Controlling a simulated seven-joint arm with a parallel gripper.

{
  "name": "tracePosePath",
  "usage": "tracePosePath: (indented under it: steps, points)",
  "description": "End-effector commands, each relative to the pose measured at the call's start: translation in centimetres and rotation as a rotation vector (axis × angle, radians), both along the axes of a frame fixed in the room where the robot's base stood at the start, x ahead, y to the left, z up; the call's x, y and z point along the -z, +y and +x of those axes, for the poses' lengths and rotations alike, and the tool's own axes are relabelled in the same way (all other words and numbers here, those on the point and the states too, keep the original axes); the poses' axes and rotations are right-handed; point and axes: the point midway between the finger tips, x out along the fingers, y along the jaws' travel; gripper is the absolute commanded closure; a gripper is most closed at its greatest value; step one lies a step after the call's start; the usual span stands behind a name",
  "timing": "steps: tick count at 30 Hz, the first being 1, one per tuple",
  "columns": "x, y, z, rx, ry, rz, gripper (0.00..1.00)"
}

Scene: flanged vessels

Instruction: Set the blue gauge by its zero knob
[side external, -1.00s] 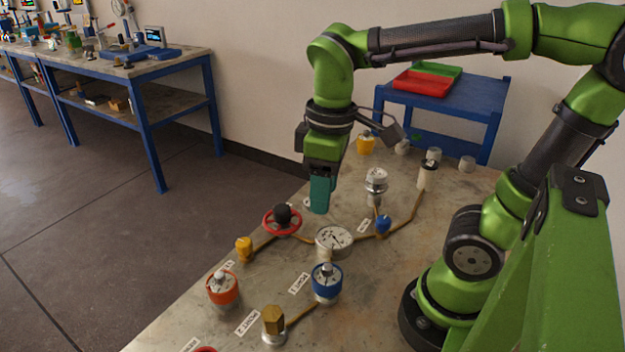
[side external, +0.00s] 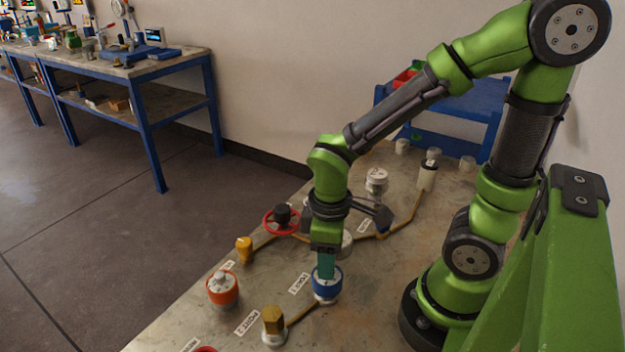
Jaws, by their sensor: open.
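The blue gauge (side external: 327,287) stands on the bench with its round body facing up, near the front middle. My gripper (side external: 326,276) points straight down over it, its teal fingers at the gauge's top centre. The fingers hide the zero knob and most of the dial face. The jaws are open; I cannot see the gap between them or whether they touch the knob.
An orange gauge (side external: 222,289) stands to the left and a brass hex fitting (side external: 273,321) in front. A red handwheel (side external: 281,221) and a yellow fitting (side external: 244,248) lie behind left. A white-faced dial (side external: 347,243) is partly hidden behind my gripper.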

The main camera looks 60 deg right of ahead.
Motion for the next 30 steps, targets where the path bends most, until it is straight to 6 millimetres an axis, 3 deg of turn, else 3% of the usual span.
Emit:
tracePosePath:
  steps: [6, 15, 24, 30]
  points:
    - [1.6, 0.0, 0.0, 0.0, 0.001, 0.001, 0.52]
    - [1.7, 0.0, 0.0, 0.001, -0.001, 0.001, 0.54]
    - [1.7, 0.0, 0.0, 0.0, -0.001, 0.0, 1.0]
    - [1.7, 0.0, 0.0, 0.004, -0.001, 0.0, 1.0]
